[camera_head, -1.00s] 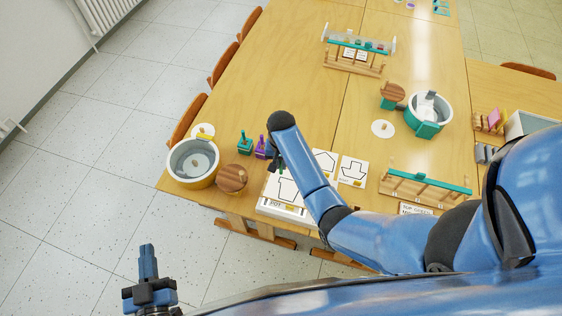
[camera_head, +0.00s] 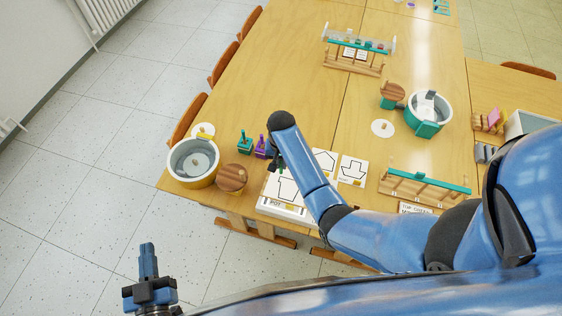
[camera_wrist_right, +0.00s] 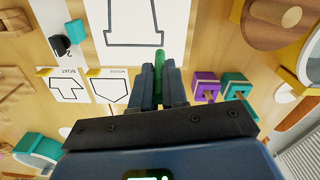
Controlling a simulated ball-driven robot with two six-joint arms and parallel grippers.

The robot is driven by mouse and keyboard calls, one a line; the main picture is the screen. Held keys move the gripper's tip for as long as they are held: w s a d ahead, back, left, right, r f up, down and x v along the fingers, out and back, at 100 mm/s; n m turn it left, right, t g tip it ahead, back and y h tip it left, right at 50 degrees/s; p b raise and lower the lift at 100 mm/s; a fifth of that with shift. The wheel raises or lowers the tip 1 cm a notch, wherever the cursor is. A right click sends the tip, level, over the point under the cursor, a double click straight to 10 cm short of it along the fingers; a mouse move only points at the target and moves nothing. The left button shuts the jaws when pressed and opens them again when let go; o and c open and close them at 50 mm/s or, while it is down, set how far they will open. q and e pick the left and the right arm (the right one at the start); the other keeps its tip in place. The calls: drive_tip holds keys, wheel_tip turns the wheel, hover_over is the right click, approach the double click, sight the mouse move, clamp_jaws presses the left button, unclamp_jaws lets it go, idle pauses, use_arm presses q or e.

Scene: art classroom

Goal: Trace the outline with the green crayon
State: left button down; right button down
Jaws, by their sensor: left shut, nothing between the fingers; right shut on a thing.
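My right gripper (camera_wrist_right: 158,82) is shut on the green crayon (camera_wrist_right: 160,60), which points away between the fingers. The crayon's tip shows by a corner of the black outline (camera_wrist_right: 134,44) on the white sheet (camera_wrist_right: 174,38). I cannot tell whether the tip touches the paper. In the head view the sheet (camera_head: 283,187) lies near the table's front edge, partly hidden by my right arm. The right gripper's fingers are mostly hidden there. My left gripper (camera_head: 148,262) is shut and empty, over the floor off the table's front left.
A purple block holder (camera_wrist_right: 206,85) and a teal one (camera_wrist_right: 238,84) stand close to the right gripper. Cards with outlines (camera_wrist_right: 108,90) lie on its other side. A white-and-yellow pot (camera_head: 193,163) and a wooden lid (camera_head: 231,178) stand at the table's left corner.

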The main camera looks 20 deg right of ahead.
drive_tip(key=shift+f+b, duration=1.05)
drive_tip(key=shift+f, duration=0.45)
drive_tip(key=shift+r+p, duration=0.1)
drive_tip(key=shift+p, duration=0.2)
idle(0.4)
drive_tip(key=shift+d, duration=0.15)
idle(0.3)
drive_tip(key=shift+s+d+p, duration=0.55)
drive_tip(key=shift+d+p, duration=0.2)
drive_tip(key=shift+p, duration=0.15)
idle(0.9)
drive_tip(key=shift+s+d+p, duration=0.2)
drive_tip(key=shift+p, duration=0.2)
drive_tip(key=shift+s+d+p, duration=0.4)
drive_tip(key=shift+d+p, duration=0.2)
drive_tip(key=shift+s+d+p, duration=0.4)
drive_tip(key=shift+d+p, duration=0.15)
drive_tip(key=shift+d, duration=0.05)
idle(1.9)
